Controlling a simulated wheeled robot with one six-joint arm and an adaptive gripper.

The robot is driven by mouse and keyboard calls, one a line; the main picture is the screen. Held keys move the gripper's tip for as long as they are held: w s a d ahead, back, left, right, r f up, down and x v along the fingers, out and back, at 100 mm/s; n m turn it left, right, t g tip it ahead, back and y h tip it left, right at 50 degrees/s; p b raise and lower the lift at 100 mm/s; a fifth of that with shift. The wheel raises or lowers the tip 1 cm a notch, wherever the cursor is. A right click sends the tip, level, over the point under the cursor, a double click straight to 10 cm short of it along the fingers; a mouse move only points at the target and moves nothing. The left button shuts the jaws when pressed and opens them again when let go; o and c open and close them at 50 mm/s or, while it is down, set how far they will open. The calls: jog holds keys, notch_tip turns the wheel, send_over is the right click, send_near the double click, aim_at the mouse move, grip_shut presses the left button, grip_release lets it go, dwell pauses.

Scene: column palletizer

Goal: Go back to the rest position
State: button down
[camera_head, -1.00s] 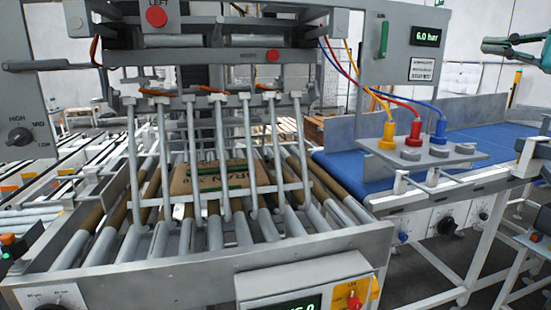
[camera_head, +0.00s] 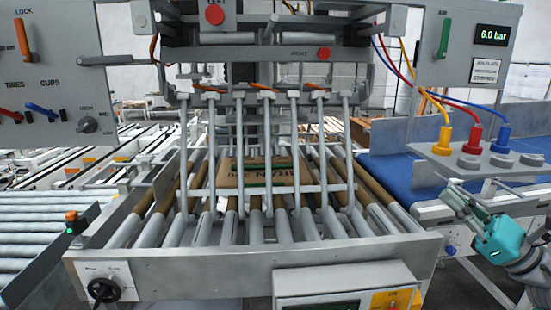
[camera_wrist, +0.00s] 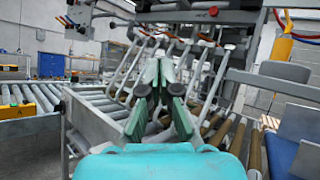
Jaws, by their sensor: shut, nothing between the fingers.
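My gripper (camera_head: 453,196) is at the lower right of the head view, a teal wrist with grey fingers pointing up and left. It is in front of the blue conveyor and right of the roller frame. In the wrist view my gripper (camera_wrist: 158,62) is shut, with its fingers meeting and nothing between them. It points toward the roller frame and its slanted tines, apart from them as far as I can tell.
A cardboard box (camera_head: 268,176) lies on the rollers behind the tines (camera_head: 322,150). Right are the blue conveyor (camera_head: 392,172) and a plate with yellow, red and blue plugs (camera_head: 474,140). A control panel (camera_head: 62,85) hangs at left. Dark floor shows at lower right.

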jog(key=s+a+f+m+t+h, duration=0.35)
jog(key=s+f+m+h, duration=0.2)
jog(key=f+m, duration=0.35)
jog(key=s+a+f+m+t+h, duration=0.3)
jog(key=s+a+f+m+h, duration=0.25)
jog(key=m, duration=0.65)
jog(key=s+a+f+m+t+h, duration=0.35)
jog(key=s+f+m, duration=0.25)
jog(key=f+m, duration=0.4)
jog(key=s+a+f+m+g+h, duration=0.1)
jog(key=s+f+m+g, duration=0.4)
jog(key=s, duration=0.8)
jog(key=s+a+f+m+g+h, duration=0.2)
jog(key=s+f+m+g, duration=0.4)
jog(key=s+f+m, duration=0.3)
jog(key=s+a+m, duration=0.1)
jog(key=s+m, duration=0.2)
jog(key=shift+s+f+g, duration=0.25)
jog(key=shift+s+g, duration=0.05)
jog(key=shift+s, duration=0.05)
